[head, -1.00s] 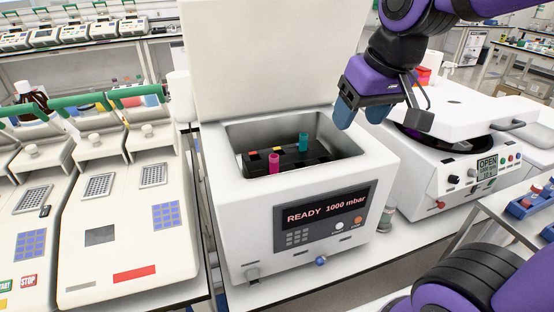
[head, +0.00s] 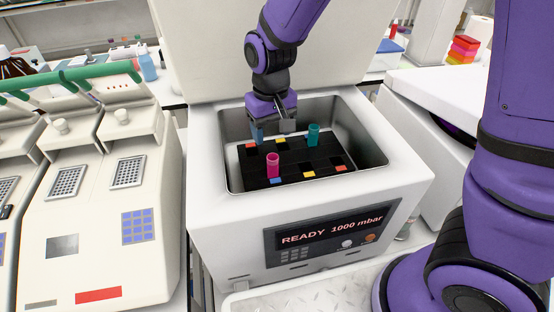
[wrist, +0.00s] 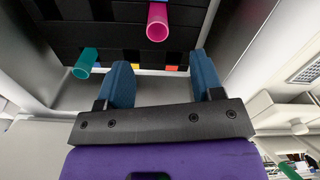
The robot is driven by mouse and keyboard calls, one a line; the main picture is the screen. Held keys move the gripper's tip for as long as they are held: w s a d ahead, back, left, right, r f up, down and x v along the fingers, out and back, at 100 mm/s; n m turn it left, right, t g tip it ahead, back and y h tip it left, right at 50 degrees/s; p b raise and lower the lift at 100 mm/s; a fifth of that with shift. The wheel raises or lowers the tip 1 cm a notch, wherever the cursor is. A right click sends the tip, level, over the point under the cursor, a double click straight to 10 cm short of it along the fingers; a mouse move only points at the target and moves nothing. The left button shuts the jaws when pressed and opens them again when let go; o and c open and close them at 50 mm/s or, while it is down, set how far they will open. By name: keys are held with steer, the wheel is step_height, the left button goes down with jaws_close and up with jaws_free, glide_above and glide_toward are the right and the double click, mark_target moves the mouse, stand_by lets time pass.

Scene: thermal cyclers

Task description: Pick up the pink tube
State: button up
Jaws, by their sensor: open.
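The pink tube (head: 273,165) stands upright in a black rack (head: 300,160) inside the open chamber of the white machine. My gripper (head: 272,134) is open and empty, over the back part of the chamber, behind the pink tube. In the wrist view the pink tube (wrist: 158,22) lies beyond the gap between my two blue fingertips (wrist: 161,64), apart from both. A teal tube (head: 313,135) stands at the rack's back right; it also shows in the wrist view (wrist: 85,64), left of the fingers.
The chamber walls (head: 375,150) surround the rack, and the raised lid (head: 210,50) stands behind my arm. Thermal cyclers (head: 110,215) with green handles stand on the left. Another white machine (head: 425,120) is at the right.

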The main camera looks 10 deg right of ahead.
mark_target(273, 156)
steer(key=shift+w+d+f, duration=0.1)
steer(key=shift+w+f, duration=0.05)
steer(key=shift+f, duration=2.6)
steer(key=shift+w+d+f, duration=0.1)
steer(key=shift+w+f, duration=0.05)
steer(key=shift+f, duration=2.6)
steer(key=c, duration=1)
